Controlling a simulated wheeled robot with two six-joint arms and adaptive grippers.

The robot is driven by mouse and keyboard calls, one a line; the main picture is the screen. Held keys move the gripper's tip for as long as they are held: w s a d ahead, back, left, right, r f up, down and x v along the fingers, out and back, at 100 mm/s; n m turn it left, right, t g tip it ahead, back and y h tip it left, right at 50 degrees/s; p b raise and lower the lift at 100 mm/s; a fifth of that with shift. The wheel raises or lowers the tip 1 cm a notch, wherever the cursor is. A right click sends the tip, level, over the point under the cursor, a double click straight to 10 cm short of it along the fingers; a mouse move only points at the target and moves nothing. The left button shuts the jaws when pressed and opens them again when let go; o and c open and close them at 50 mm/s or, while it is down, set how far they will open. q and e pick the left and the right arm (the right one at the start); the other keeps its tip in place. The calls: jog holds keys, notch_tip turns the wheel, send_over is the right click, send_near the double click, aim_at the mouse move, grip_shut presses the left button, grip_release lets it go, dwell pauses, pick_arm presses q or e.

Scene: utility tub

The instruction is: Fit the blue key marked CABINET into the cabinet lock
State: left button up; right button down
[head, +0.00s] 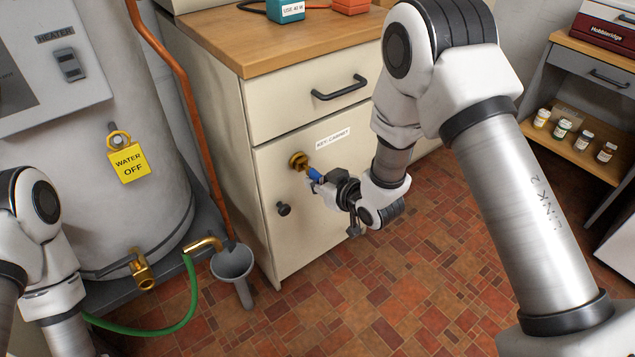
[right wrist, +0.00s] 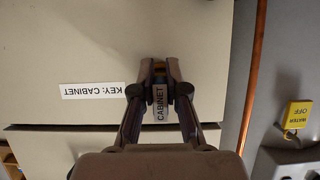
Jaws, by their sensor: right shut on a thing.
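The cabinet lock (head: 298,161) is a round brass fitting on the cream cabinet door (head: 330,220), left of the "KEY: CABINET" label (head: 333,138). My right gripper (head: 316,178) is shut on the blue key (head: 322,174), just right of and below the lock. In the right wrist view the gripper (right wrist: 160,78) holds the key (right wrist: 160,105), whose "CABINET" marking shows between the fingers. The key's front end points at the lock and is very close to it. I cannot tell whether its tip is inside. My left gripper is out of view; only part of the left arm shows.
A dark door knob (head: 283,209) sits below the lock, and a drawer handle (head: 340,88) is above. A copper pipe (head: 190,100), a heater tank with a yellow tag (head: 129,163) and a grey funnel (head: 233,265) stand left. The tiled floor right of the cabinet is clear.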

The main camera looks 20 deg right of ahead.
jog(key=shift+w+a, duration=0.25)
jog(key=shift+w, duration=0.4)
dwell(0.7)
jog(key=c, duration=1.1)
grip_release()
jog(key=shift+w, duration=0.1)
